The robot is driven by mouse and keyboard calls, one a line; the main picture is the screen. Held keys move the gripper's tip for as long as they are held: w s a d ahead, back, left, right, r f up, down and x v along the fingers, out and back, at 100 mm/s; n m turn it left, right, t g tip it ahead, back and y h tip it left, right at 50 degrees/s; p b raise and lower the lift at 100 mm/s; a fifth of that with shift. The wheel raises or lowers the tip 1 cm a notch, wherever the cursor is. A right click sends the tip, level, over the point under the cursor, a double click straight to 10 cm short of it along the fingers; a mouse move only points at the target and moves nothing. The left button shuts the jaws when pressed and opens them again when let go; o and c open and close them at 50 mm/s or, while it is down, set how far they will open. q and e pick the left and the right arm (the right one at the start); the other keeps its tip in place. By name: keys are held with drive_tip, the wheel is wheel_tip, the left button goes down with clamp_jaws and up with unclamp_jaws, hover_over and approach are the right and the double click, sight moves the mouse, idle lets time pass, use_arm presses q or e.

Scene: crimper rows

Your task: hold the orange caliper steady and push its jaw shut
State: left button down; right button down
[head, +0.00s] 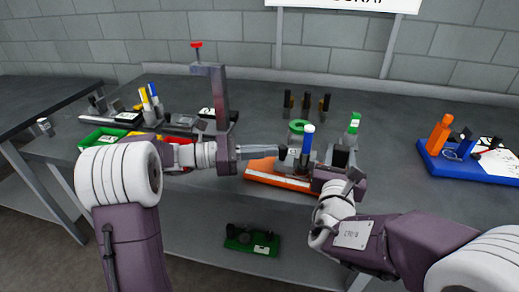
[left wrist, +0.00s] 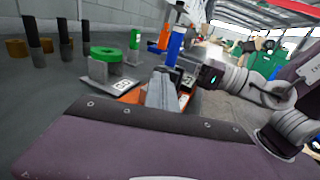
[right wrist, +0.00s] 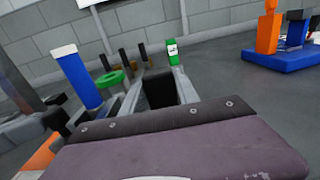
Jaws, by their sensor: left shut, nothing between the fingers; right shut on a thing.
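The orange caliper (head: 280,176) lies flat near the table's front edge. A blue upright post (head: 308,138) rises at it, with dark blocks at its foot; the post also shows in the left wrist view (left wrist: 175,45) and in the right wrist view (right wrist: 77,77). My left gripper (head: 276,150) is shut and empty, pointing right, just left of the dark block and the post. I cannot tell whether it touches. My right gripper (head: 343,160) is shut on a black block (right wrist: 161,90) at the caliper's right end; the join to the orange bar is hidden.
A green ring (head: 298,126) on a grey plate is close behind the caliper. A green-capped bottle (head: 353,124) and several dark pegs stand behind. A tall post with a red knob (head: 197,46) rises behind my left arm. A blue tray (head: 440,167) is at right.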

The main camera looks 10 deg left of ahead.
use_arm(q)
drive_tip(key=v, duration=1.4)
idle(1.6)
use_arm(e)
drive_tip(key=c, duration=0.8)
unclamp_jaws()
drive_tip(key=shift+c, duration=0.2)
wheel_tip(320, 180, up, 10)
drive_tip(key=shift+r, duration=0.1)
